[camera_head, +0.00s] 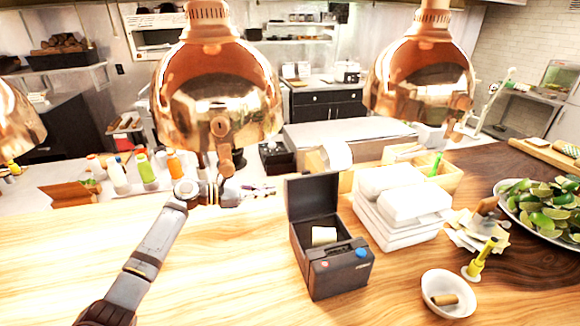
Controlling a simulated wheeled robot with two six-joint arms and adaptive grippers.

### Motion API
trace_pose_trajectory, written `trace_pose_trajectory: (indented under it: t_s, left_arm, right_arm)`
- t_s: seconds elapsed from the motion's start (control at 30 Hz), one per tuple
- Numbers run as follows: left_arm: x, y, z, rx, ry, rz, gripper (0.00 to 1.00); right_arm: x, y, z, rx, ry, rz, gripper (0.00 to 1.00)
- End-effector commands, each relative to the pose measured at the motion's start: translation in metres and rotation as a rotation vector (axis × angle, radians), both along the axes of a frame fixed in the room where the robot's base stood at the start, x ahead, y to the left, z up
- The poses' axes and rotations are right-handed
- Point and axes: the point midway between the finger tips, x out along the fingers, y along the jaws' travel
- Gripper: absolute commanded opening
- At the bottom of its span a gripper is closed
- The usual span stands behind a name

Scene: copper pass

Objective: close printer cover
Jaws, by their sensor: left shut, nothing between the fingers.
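The printer (340,272) is a small dark box on the wooden counter, near the middle. Its cover (313,197) stands open, upright at the back of the printer. A pale paper roll (324,236) lies in the open bay. A red and a blue button show on the front. My left gripper (268,190) is shut and empty. It is in the air left of the raised cover, apart from it in the picture. My right gripper is not in view.
White stacked boxes (400,212) stand close right of the printer. A small white bowl (448,293) and a plate of limes (545,207) are further right. Copper lamps (217,85) hang above. The counter left of the printer is clear.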

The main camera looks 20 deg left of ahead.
Motion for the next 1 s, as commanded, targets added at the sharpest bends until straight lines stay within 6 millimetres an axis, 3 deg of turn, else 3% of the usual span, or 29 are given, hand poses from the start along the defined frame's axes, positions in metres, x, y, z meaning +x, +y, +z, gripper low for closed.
trace_pose_trajectory:
  t_s: [0.1,0.33,0.77,0.83,1.0]
  left_arm:
    - [0.0,0.0,0.0,-0.001,-0.001,0.0,0.0]
    - [0.008,-0.011,-0.004,-0.004,-0.003,-0.001,0.0]
    - [0.062,-0.082,-0.022,-0.005,-0.002,-0.002,0.0]
    - [0.056,-0.079,0.001,0.002,-0.003,-0.001,0.0]
    - [0.05,-0.079,0.017,0.001,0.0,0.0,0.0]
  right_arm:
    - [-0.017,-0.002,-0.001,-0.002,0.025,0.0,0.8]
    - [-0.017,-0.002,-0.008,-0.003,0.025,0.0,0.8]
    - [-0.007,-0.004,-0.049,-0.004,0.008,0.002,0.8]
    - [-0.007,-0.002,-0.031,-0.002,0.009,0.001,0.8]
    - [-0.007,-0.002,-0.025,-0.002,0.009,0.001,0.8]
